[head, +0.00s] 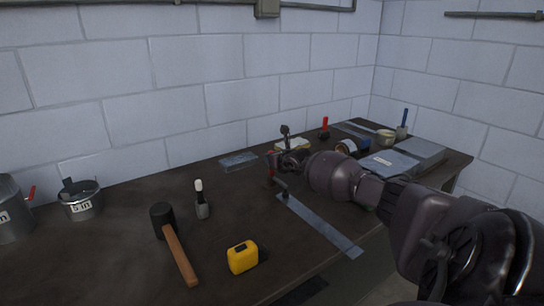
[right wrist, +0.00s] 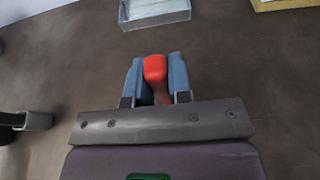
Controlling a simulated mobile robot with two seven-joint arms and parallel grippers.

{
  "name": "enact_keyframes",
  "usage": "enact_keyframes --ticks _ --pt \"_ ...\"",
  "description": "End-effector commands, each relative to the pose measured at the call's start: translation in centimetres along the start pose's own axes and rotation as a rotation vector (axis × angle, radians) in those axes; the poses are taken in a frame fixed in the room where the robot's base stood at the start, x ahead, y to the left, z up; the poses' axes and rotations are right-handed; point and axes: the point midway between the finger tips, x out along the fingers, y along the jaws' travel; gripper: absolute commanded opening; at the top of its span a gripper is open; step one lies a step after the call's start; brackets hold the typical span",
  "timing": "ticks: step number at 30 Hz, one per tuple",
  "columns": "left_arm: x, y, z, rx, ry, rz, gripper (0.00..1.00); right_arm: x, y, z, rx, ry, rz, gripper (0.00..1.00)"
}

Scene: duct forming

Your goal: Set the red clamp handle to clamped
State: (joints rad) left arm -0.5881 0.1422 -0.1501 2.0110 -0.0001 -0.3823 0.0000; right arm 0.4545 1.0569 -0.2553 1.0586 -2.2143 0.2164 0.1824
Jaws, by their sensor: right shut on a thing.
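The red clamp handle (right wrist: 155,69) sits between the two blue-grey fingers of my right gripper (right wrist: 156,64) in the right wrist view. The gripper is shut on it, and its red end sticks out near the fingertips. In the head view, my right gripper (head: 280,160) is over the middle of the bench, and a bit of red handle (head: 270,156) shows beside it. The clamp's dark lower part (head: 281,188) shows under the gripper. The rest of the clamp is hidden by my gripper, so I cannot tell whether it is clamped. My left gripper is out of view.
On the dark bench (head: 120,235) lie a mallet (head: 177,250), a yellow tape measure (head: 242,257), a marker-like tool (head: 201,200) and a metal strip (head: 320,225). Labelled metal cans (head: 82,207) stand at left. Grey boxes (head: 385,163) lie at right. A block wall stands behind.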

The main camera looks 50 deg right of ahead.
Motion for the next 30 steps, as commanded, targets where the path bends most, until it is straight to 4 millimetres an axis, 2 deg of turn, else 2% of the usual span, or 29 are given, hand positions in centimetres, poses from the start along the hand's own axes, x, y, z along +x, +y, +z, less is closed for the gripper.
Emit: enact_keyframes --ticks 15,16,20,21,30 --pt "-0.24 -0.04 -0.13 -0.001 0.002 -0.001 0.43 -0.10 -0.02 -0.13 0.000 -0.016 0.000 0.00" --pt "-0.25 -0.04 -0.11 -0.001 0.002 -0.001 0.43 -0.10 -0.02 -0.13 0.000 -0.016 0.000 0.22" --pt "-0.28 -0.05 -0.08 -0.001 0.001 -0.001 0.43 -0.10 -0.02 -0.12 0.000 -0.016 0.000 0.42" --pt "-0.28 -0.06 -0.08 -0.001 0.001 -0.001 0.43 -0.10 -0.02 -0.11 0.000 -0.016 0.000 0.45" --pt "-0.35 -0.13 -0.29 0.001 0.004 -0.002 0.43 -0.25 0.00 -0.03 0.000 -0.017 0.000 0.45"
